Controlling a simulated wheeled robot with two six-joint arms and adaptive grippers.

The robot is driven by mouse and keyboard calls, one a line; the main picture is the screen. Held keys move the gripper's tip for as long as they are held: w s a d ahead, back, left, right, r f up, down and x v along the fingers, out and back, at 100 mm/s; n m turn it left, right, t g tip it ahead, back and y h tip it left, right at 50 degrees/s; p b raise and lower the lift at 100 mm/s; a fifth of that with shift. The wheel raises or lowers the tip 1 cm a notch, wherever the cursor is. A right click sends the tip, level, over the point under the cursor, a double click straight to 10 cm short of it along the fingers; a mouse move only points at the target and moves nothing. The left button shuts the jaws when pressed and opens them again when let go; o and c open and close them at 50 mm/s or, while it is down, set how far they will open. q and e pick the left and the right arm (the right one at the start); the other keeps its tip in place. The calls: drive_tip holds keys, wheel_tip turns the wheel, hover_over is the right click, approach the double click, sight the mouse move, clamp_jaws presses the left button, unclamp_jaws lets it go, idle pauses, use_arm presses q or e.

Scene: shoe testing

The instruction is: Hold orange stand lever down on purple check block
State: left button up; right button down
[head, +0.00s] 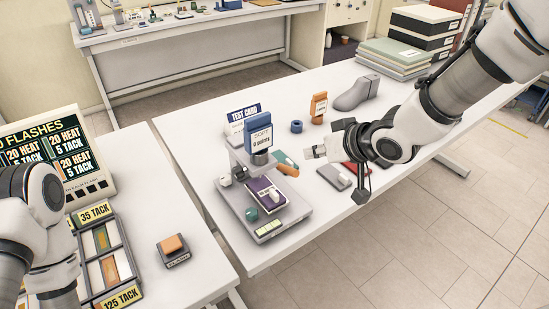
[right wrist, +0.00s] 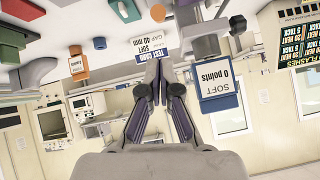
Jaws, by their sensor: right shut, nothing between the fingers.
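The grey test stand (head: 250,215) stands on the middle table and carries a blue display (head: 258,132) reading SOFT, 0 points. A purple check block (head: 262,186) lies on its base under the stand head, with a pale part on it. The orange lever (head: 288,170) sticks out to the right of the stand head. My left gripper is out of view.
A test card (head: 242,118), a blue ring (head: 296,126), an orange holder (head: 318,105) and a grey shoe form (head: 356,94) stand behind. A red pad (head: 357,175) and a grey pad (head: 334,176) lie right of the stand. The table's front right is clear.

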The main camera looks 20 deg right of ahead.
wheel_tip(320, 180, up, 4)
drive_tip(key=s+d+t, duration=0.1)
drive_tip(key=w+a+f, duration=0.1)
drive_tip(key=w+f, duration=0.1)
drive_tip(key=f, duration=0.1)
drive_tip(key=w+a+f, duration=0.1)
drive_tip(key=w+f, duration=0.1)
drive_tip(key=f, duration=0.1)
drive_tip(key=w+a+f, duration=0.1)
drive_tip(key=w+f, duration=0.1)
drive_tip(key=f, duration=0.2)
drive_tip(key=shift+a+p, duration=0.25)
drive_tip(key=shift+p, duration=0.1)
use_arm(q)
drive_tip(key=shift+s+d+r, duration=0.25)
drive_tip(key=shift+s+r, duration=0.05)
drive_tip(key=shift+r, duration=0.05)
use_arm(e)
drive_tip(key=shift+f, duration=0.15)
drive_tip(key=shift+w, duration=0.1)
